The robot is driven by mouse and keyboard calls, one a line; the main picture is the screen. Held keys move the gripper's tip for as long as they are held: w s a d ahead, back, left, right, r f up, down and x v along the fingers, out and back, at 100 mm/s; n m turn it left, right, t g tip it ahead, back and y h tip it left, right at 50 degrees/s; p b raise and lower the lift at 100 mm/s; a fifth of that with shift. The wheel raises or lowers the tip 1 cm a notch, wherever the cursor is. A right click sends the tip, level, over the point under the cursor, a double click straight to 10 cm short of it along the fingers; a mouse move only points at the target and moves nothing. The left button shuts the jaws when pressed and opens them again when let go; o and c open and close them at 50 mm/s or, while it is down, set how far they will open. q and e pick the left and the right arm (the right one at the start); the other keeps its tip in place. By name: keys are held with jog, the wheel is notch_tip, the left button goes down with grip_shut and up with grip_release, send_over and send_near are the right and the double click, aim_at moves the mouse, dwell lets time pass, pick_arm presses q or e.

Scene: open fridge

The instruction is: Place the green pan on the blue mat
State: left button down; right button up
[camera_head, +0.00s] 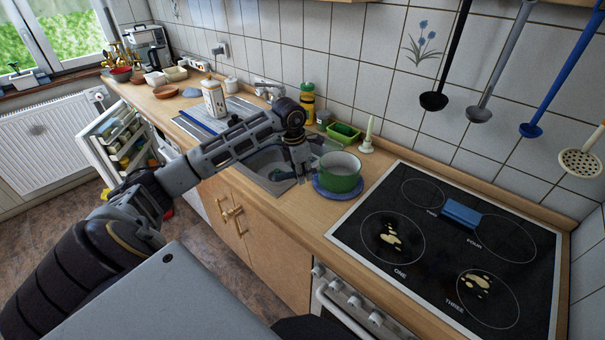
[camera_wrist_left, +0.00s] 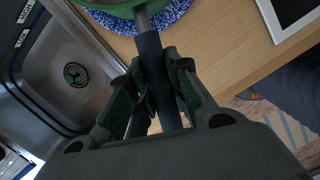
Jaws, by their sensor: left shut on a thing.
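The green pan (camera_head: 338,181) has a pale inside and stands upright over the round blue mat (camera_head: 322,193) on the counter, between the sink and the stove. The mat's rim shows around the pan's lower edge. My left gripper (camera_head: 304,166) is at the pan's left side. In the left wrist view the fingers (camera_wrist_left: 157,78) are shut on the pan's dark handle (camera_wrist_left: 150,48), with the green pan (camera_wrist_left: 105,8) and speckled blue mat (camera_wrist_left: 172,14) beyond. I cannot tell whether the pan's base touches the mat. My right gripper is not in view.
The sink (camera_head: 267,165) is just left of the pan. The black stove (camera_head: 445,250) is to the right, with a blue sponge (camera_head: 461,214) on it. A green tray (camera_head: 343,132) and a pale bottle (camera_head: 368,135) stand behind. Ladles hang at the upper right.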

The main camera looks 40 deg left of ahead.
pick_arm(q)
jog(key=c, duration=1.3)
grip_release()
jog(key=shift+r, duration=0.1)
jog(key=shift+s+a+r+b, duration=0.15)
jog(key=shift+s+r, duration=0.15)
jog(key=shift+r, duration=1.65)
jog(key=shift+s+a+r+b, duration=0.1)
jog(key=shift+s+a+r, duration=0.2)
jog(key=shift+r, duration=1.6)
jog(key=shift+s+a+r+b, duration=0.1)
jog(key=shift+s+r, duration=0.25)
jog(key=shift+r, duration=1.6)
jog(key=shift+s+d, duration=0.1)
